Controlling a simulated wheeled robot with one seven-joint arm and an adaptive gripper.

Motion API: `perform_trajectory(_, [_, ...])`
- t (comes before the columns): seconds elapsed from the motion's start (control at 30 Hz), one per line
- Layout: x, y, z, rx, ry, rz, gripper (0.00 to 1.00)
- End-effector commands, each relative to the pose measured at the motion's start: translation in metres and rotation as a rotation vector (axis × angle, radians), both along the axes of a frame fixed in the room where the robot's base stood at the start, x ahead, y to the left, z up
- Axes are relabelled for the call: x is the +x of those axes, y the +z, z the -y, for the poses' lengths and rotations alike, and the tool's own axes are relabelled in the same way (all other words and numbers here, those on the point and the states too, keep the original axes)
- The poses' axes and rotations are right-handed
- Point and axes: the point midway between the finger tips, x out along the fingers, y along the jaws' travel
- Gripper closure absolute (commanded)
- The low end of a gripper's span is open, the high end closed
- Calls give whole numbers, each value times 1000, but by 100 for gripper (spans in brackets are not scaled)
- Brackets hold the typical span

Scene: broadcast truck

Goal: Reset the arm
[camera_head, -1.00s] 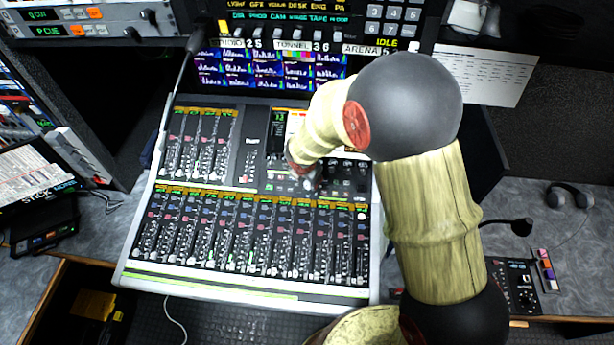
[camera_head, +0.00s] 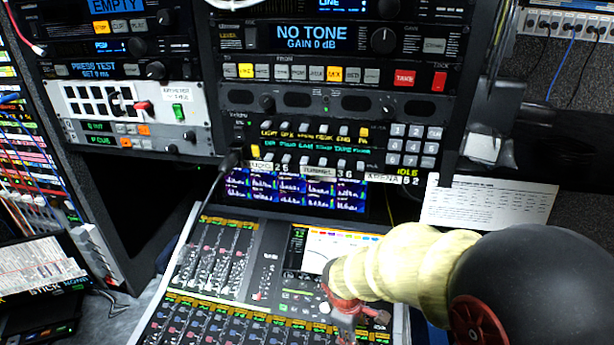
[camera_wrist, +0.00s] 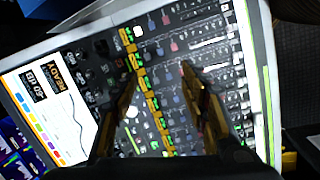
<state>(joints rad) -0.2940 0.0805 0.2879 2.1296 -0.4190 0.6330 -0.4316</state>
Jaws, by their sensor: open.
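My arm comes in from the lower right in the head view, in pale yellow and dark grey links. My gripper (camera_head: 345,330) is at the bottom of that view, small and partly cut off, over the mixing console (camera_head: 262,262). In the wrist view my gripper (camera_wrist: 158,72) shows two separated fingers with nothing between them. The console's faders and buttons (camera_wrist: 165,50) lie beyond the fingers, and its lit screen (camera_wrist: 55,95) is at the left. I cannot tell how far the fingertips are from the console surface.
Rack units (camera_head: 330,45) with knobs and lit buttons stand behind the console. A thin gooseneck (camera_head: 205,195) rises at the console's left. A paper sheet (camera_head: 490,203) hangs at the right. A left rack (camera_head: 85,240) stands beside the console.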

Motion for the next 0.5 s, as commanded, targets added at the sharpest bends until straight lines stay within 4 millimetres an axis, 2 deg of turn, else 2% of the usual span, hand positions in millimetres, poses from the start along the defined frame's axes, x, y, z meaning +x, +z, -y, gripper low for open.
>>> perform_trajectory(0.2, [-52,45,20,102,-406,62,55])
perform_trajectory(0.5, [-116,89,33,269,-787,144,55])
